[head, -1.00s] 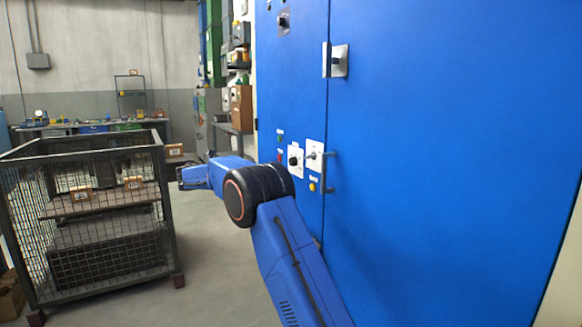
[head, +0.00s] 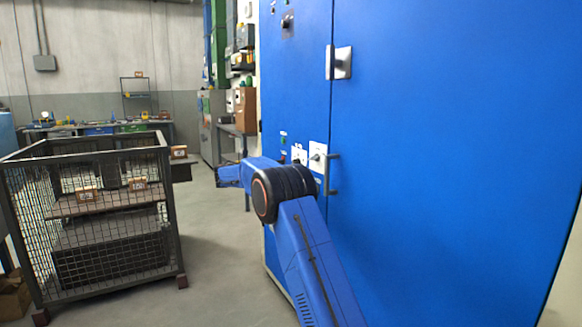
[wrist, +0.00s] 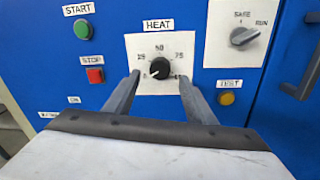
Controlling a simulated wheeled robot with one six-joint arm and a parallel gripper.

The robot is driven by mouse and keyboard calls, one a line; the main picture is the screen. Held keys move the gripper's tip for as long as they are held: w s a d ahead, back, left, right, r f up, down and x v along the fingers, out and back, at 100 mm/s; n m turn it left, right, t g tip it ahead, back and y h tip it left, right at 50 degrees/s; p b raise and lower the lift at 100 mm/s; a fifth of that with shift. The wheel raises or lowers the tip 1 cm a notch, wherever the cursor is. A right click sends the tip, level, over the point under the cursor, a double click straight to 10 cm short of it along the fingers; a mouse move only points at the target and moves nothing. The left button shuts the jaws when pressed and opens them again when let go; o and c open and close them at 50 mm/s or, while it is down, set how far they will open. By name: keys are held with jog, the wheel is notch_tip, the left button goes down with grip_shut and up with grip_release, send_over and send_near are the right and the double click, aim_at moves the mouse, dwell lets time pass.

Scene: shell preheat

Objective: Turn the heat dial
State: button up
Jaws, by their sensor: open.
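The heat dial (wrist: 160,68) is a black round knob on a white plate marked HEAT, with a scale around it, on the blue cabinet front. Its white pointer mark is turned to the lower left, near the low end of the scale. My gripper (wrist: 158,85) is open in the wrist view, with one grey finger on each side of the dial and a gap on both sides. Whether the fingertips reach the knob's depth is hard to tell. In the head view the dial's plate (head: 299,153) is partly hidden behind my arm.
Around the dial are a green START button (wrist: 83,29), a red STOP button (wrist: 95,75), a yellow TEST button (wrist: 227,98) and a SAFE/RUN switch (wrist: 243,36). A cabinet handle (head: 332,174) stands out to the right. A mesh cage (head: 95,215) stands left, with open floor between.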

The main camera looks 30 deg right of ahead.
jog(key=shift+w+d, duration=0.15)
jog(key=shift+d, duration=1.05)
jog(key=shift+w+d, duration=0.1)
jog(key=shift+d, duration=1.05)
jog(key=c, duration=1)
